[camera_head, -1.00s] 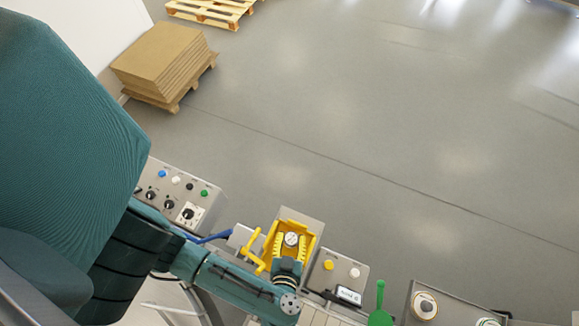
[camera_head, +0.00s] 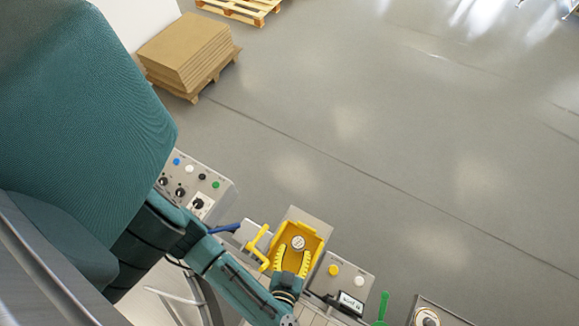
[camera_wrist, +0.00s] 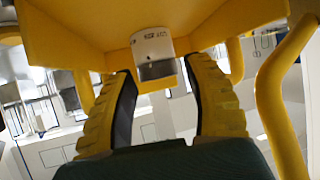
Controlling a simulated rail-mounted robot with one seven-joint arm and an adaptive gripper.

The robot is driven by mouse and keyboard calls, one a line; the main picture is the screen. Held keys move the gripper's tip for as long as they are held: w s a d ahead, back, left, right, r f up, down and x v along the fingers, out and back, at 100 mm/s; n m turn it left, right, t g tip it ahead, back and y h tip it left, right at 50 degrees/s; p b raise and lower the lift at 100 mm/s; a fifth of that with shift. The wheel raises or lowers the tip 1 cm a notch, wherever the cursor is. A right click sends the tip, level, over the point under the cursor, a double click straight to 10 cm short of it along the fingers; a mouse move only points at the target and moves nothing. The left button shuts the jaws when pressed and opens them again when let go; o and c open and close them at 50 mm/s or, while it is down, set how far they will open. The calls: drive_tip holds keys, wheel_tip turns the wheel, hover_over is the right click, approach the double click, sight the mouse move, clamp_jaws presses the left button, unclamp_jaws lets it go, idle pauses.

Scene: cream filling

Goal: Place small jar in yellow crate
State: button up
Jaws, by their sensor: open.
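The yellow crate (camera_head: 314,243) stands among the machine panels at the bottom of the head view. The small jar (camera_head: 298,242), round and pale on top, is inside the crate outline in that view. My gripper (camera_head: 292,254) is open, its yellow ribbed fingers spread on the near side of the jar. In the wrist view, the white jar (camera_wrist: 152,50) with a printed label lies just beyond and between the fingertips (camera_wrist: 158,72), with gaps to both fingers. Yellow crate walls (camera_wrist: 80,30) fill the top of that view. The jar's base contact is unclear.
A yellow bent handle (camera_head: 259,247) is close left of the crate; a yellow bar (camera_wrist: 278,100) runs along the right of the wrist view. A button box (camera_head: 343,275) and a green lever (camera_head: 382,307) are to the right. Open floor lies beyond.

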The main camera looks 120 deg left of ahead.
drive_tip(key=p+v, duration=0.6)
drive_tip(key=shift+w+r, duration=0.2)
drive_tip(key=shift+r, duration=0.3)
drive_tip(key=shift+w+d+p, duration=0.15)
drive_tip(key=shift+d+p, duration=0.45)
drive_tip(key=shift+d, duration=0.1)
